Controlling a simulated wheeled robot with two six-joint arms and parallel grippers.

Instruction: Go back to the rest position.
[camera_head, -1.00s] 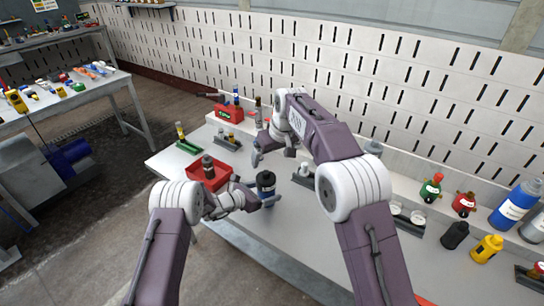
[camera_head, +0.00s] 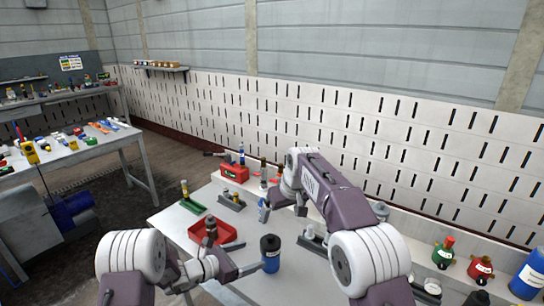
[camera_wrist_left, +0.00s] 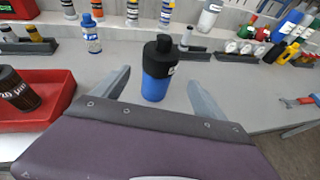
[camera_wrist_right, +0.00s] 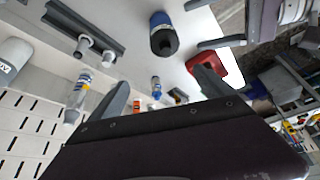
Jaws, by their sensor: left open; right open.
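My left gripper (camera_head: 250,257) is open and low over the table, just left of a black-and-blue bottle (camera_head: 270,253) in the head view. In the left wrist view the bottle (camera_wrist_left: 157,68) stands upright on the table, ahead of and between the spread fingers, with nothing gripped. My right gripper (camera_head: 282,210) is open and empty, hanging farther back over the table. In the right wrist view its fingers (camera_wrist_right: 158,78) are spread, and the same bottle (camera_wrist_right: 163,35) shows beyond them.
A red tray (camera_head: 230,235) holding a dark cylinder (camera_head: 211,229) lies left of the bottle. A red toolbox (camera_head: 234,173) and small holders stand behind. Coloured bottles, including a red one (camera_head: 480,269), line the right side. A slotted wall (camera_head: 330,120) bounds the back.

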